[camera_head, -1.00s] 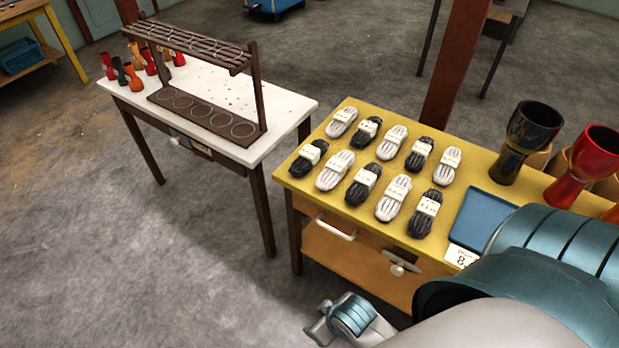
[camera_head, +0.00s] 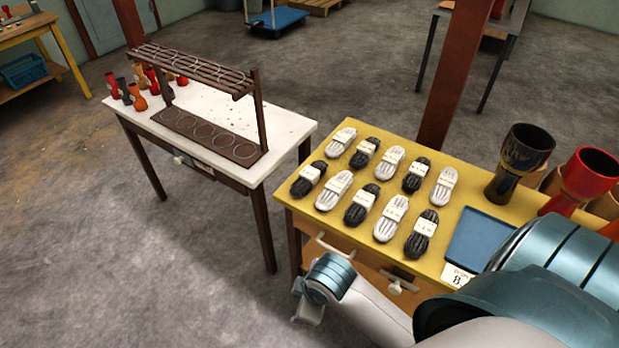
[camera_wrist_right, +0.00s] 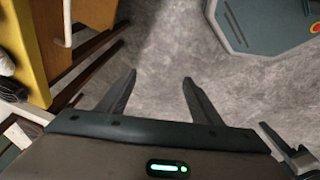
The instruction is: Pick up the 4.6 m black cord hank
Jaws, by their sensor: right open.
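Several black cord hanks with pale paper bands lie on the yellow table (camera_head: 465,190) among white ones. In the head view the black hanks are at the back (camera_head: 364,153), left (camera_head: 308,178), middle (camera_head: 361,205), right (camera_head: 416,175) and front right (camera_head: 421,235). The band print is too small to tell which is 4.6 m. My right gripper (camera_head: 308,308) is in front of the table's front edge, below the tabletop and apart from the hanks. The right wrist view shows its fingers (camera_wrist_right: 158,88) open and empty above the floor. My left gripper is not in view.
White hanks (camera_head: 390,218) lie close between the black ones. A blue tray (camera_head: 480,240), a number card (camera_head: 457,275) and goblet drums (camera_head: 519,163) are to the right. Drawer handles (camera_head: 398,280) jut from the table front. A white table with a dark rack (camera_head: 258,110) stands left.

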